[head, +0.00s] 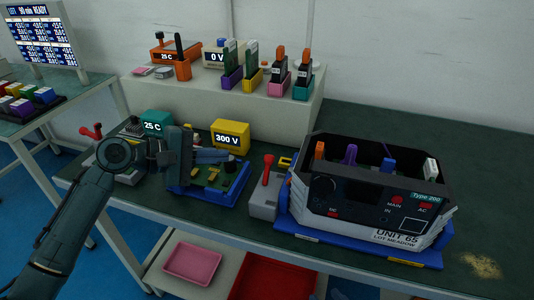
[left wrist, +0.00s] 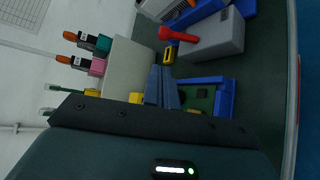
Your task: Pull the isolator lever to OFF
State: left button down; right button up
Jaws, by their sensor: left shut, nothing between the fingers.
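A red lever (head: 267,169) stands up from a grey box (head: 263,205) on the green bench, just left of the Type 200 unit. In the left wrist view the red lever (left wrist: 178,35) and its grey box (left wrist: 215,38) are near the top, beyond the fingertips. No ON or OFF marking on it is legible. My left gripper (head: 228,157) is shut and empty, above the blue tray with the green board, to the left of the lever and apart from it. Its fingers also show in the left wrist view (left wrist: 161,75).
Another red lever (head: 93,132) is at the bench's left end, partly behind my arm. The blue tray (head: 212,193) lies below my gripper. A yellow 300 V block (head: 230,136) stands behind it. The Type 200 unit (head: 365,200) stands right of the grey box. The far right bench is clear.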

aim_at(267, 170)
dwell(0.3)
pick_arm(q)
jog(key=x, duration=1)
pick_arm(e)
jog(key=shift+s+f, duration=0.15)
pick_arm(q)
jog(key=shift+s+b, duration=0.15)
jog(key=shift+b, duration=0.3)
pick_arm(e)
jog(key=shift+d, duration=0.1)
pick_arm(q)
jog(key=shift+s+r+m+t+h, duration=0.15)
jog(key=shift+m+t+h, duration=0.15)
pick_arm(e)
jog(key=shift+d+r+t, duration=0.1)
jog(key=shift+r+t, duration=0.15)
jog(key=shift+t, duration=0.15)
